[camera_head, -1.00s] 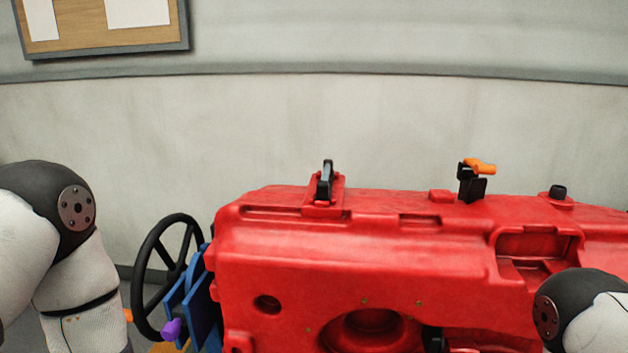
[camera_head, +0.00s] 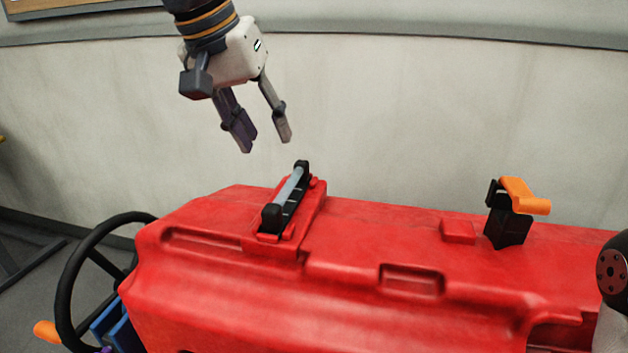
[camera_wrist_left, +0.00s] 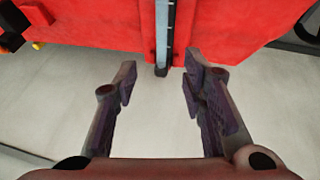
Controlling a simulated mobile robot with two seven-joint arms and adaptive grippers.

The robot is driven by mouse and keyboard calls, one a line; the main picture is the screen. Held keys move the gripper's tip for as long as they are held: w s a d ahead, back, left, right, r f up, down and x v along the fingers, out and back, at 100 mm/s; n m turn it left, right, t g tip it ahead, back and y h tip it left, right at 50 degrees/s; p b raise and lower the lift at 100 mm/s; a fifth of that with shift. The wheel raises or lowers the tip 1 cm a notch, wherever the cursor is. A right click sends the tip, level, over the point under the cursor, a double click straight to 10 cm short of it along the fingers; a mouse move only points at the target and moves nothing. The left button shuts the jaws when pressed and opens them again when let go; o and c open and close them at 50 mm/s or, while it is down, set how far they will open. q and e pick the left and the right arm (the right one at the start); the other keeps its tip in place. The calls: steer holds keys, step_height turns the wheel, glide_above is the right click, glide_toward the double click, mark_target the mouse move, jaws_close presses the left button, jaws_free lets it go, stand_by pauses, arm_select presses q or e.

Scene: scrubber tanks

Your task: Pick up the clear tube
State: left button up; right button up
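The clear tube (camera_head: 288,187) is a pale, see-through rod seated between black end pieces in a holder on top of the red tank (camera_head: 390,235). In the left wrist view the tube (camera_wrist_left: 162,32) stands upright in the picture, just beyond the fingertips and roughly between them. My left gripper (camera_head: 268,147) is open and empty, above and behind the tube, with its fingers pointing down. The left wrist view also shows the left gripper (camera_wrist_left: 158,72) apart from the tube. My right gripper is not in view; only part of my right arm shows at the right edge.
A black latch with an orange handle (camera_head: 524,195) stands up from the tank to the right. A black steering wheel (camera_head: 72,270) and blue parts (camera_head: 118,325) are at the lower left. The wall (camera_head: 420,110) is behind the tank.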

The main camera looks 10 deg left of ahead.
mark_target(286, 184)
arm_select(q)
steer(key=x, duration=0.7)
steer(key=s+x, duration=0.1)
steer(key=x, duration=0.2)
steer(key=shift+w+a+f, duration=0.1)
steer(key=shift+f, duration=0.25)
steer(key=shift+w+f, duration=0.2)
steer(key=shift+f, duration=0.05)
jaws_close()
